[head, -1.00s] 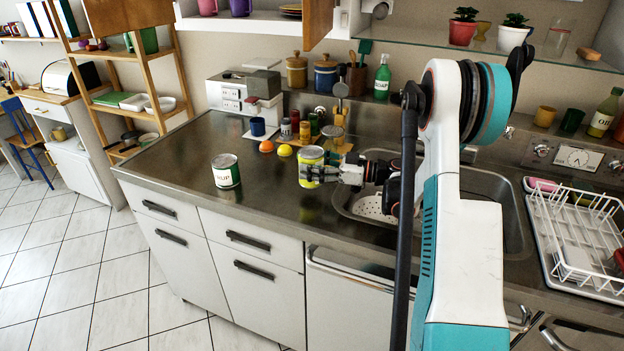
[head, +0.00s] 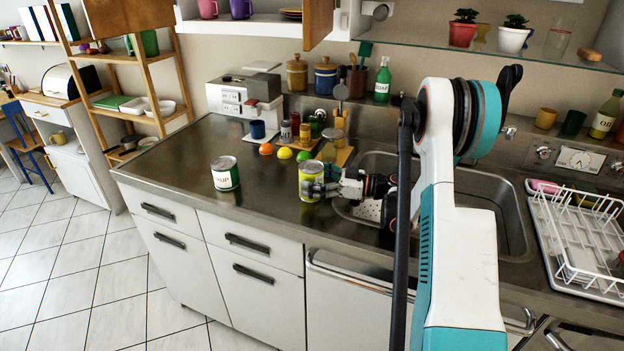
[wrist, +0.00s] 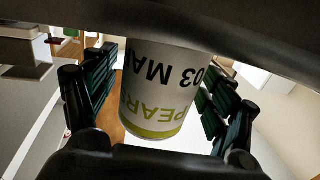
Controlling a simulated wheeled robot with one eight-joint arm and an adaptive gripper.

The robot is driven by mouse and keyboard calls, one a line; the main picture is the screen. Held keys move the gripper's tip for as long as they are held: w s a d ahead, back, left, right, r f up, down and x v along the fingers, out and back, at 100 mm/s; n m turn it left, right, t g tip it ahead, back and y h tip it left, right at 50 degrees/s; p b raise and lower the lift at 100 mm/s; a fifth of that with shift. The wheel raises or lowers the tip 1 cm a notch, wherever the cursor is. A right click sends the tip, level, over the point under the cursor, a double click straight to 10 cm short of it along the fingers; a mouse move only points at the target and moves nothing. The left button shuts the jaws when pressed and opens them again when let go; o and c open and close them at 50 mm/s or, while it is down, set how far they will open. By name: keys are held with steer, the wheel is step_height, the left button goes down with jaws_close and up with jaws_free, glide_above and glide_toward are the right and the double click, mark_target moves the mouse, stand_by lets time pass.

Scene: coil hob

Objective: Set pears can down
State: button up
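The pears can (head: 311,180), with a yellow-green band, stands upright at counter level near the front of the steel counter (head: 270,200), left of the sink. My gripper (head: 316,189) reaches it from the right, with its fingers around it. In the wrist view the can (wrist: 165,90) is between the two sets of dark fingers (wrist: 160,95), its label upside down. A narrow gap shows between the fingers and the can's sides, so the gripper looks open. The can's base contact is too small to make out.
A soup can (head: 225,173) stands to the left. An orange (head: 266,149), a lemon (head: 284,153) and a green fruit (head: 304,156) lie behind. The sink (head: 500,215) is at the right, with a dish rack (head: 580,235) beyond. Counter between the two cans is clear.

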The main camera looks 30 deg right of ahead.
steer(key=shift+r, duration=0.2)
steer(key=p+v, duration=0.3)
steer(key=v, duration=0.9)
